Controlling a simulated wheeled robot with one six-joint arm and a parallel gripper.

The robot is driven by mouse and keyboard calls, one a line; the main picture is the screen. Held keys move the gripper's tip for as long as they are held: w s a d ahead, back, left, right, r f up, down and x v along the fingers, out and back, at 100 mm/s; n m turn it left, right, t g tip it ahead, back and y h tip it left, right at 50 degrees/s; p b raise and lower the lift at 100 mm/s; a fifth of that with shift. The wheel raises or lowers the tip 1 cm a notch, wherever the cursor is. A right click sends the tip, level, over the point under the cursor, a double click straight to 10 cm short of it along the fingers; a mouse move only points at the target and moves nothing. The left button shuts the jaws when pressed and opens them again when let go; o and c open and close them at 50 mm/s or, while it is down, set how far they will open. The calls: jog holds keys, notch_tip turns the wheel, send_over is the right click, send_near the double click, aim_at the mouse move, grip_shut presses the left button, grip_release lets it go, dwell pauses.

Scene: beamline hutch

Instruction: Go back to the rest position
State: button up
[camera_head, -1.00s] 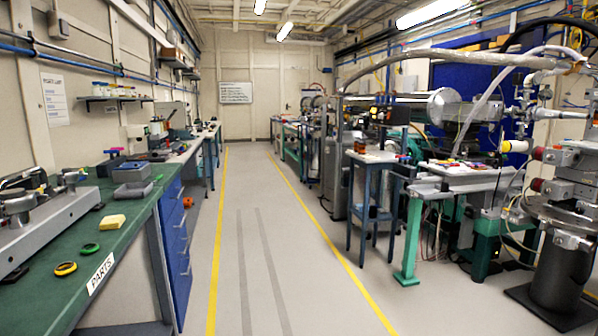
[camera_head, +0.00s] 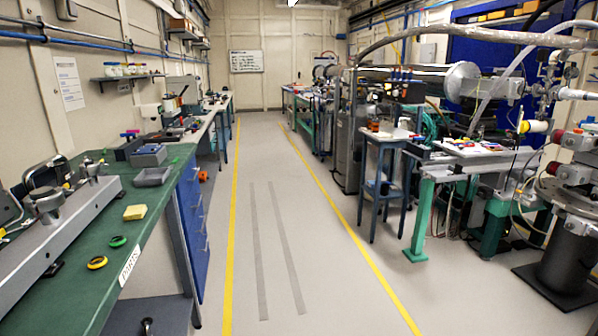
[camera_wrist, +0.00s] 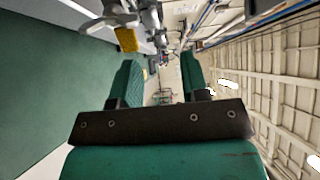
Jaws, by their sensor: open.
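My gripper (camera_wrist: 161,68) shows in the wrist view as two green fingers on a dark bar. The fingers stand apart with nothing between them. The gripper does not show clearly in the head view. The wrist view is turned on its side, with a green surface on the left and ceiling or wall panels on the right. A yellow block (camera_wrist: 127,39) shows beyond the fingers, next to grey metal parts.
A green-topped bench (camera_head: 65,295) at left carries a yellow sponge (camera_head: 135,212), a yellow ring (camera_head: 97,262), a green ring (camera_head: 117,241) and a grey tray (camera_head: 153,177). A small blue table (camera_head: 387,134) and beamline equipment stand right. The aisle floor (camera_head: 290,215) is clear.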

notch_tip(320, 180, up, 3)
jog(key=s+a+g+p, duration=0.1)
jog(key=s+a+p, duration=0.1)
jog(key=s+p, duration=0.1)
jog(key=w+d+r+n+t+h+b, duration=0.1)
jog(key=w+d+h, duration=0.1)
jog(key=w+d, duration=0.55)
jog(key=w+d+r+h+b, duration=0.15)
jog(key=w+d, duration=0.25)
jog(key=w, duration=0.6)
jog(key=w+d+n+g+h, duration=0.15)
jog(key=w+d, duration=0.25)
jog(key=d, duration=0.5)
jog(key=w+d+n+g+h, duration=0.1)
jog(key=w+d+n+h, duration=0.15)
jog(key=d, duration=0.65)
jog(key=s+d+n+g+h+p, duration=0.1)
jog(key=s+d+n+g, duration=0.15)
jog(key=d, duration=0.75)
jog(key=s+d+n+g+h, duration=0.1)
jog(key=s+d+h, duration=0.15)
jog(key=d, duration=0.65)
jog(key=s+d+n+g, duration=0.4)
jog(key=s+d, duration=0.7)
jog(key=s, duration=0.4)
jog(key=shift+f+n+p, duration=0.3)
jog(key=shift+f+n, duration=0.1)
jog(key=shift+n, duration=0.05)
